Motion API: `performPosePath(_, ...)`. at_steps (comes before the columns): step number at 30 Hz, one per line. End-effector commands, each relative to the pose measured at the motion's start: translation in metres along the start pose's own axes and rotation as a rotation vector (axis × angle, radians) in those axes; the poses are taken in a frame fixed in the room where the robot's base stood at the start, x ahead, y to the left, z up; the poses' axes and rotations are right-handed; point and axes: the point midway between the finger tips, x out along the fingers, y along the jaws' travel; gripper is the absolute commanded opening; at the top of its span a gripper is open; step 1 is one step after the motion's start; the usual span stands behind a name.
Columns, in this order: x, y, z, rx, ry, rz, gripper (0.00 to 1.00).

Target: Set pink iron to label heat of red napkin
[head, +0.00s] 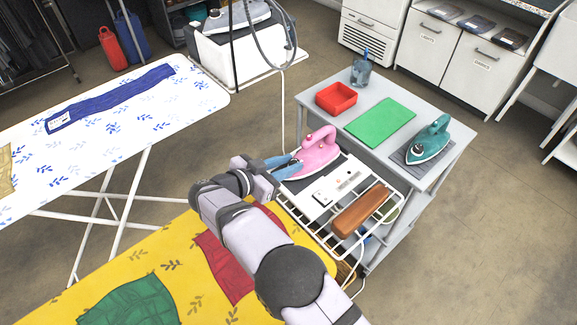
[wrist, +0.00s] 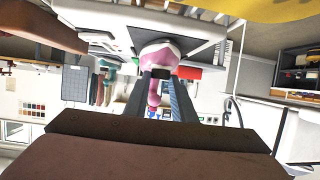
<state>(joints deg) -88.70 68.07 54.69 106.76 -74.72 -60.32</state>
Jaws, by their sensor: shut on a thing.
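Any dial marks are too small to read. The red napkin (head: 226,268) lies flat on the yellow ironing board (head: 60,305), partly under my arm. I see no readable label on it.
A white rack holds a brown block (head: 362,210). A green cloth (head: 130,303) lies on the yellow board.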

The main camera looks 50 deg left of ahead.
Motion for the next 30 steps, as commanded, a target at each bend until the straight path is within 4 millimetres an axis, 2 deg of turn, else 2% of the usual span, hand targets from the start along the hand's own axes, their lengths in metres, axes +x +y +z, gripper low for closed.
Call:
performPosePath(23, -0.0016, -0.0003, 0.0014, 0.023, -0.009, 0.058, 0.01)
performPosePath(24, -0.0016, -0.0003, 0.0015, 0.023, -0.009, 0.058, 0.33)
performPosePath(25, -0.0016, -0.0003, 0.0015, 0.023, -0.009, 0.058, 0.4)
performPosePath(30, -0.0013, -0.0002, 0.0012, 0.023, -0.008, 0.058, 0.42)
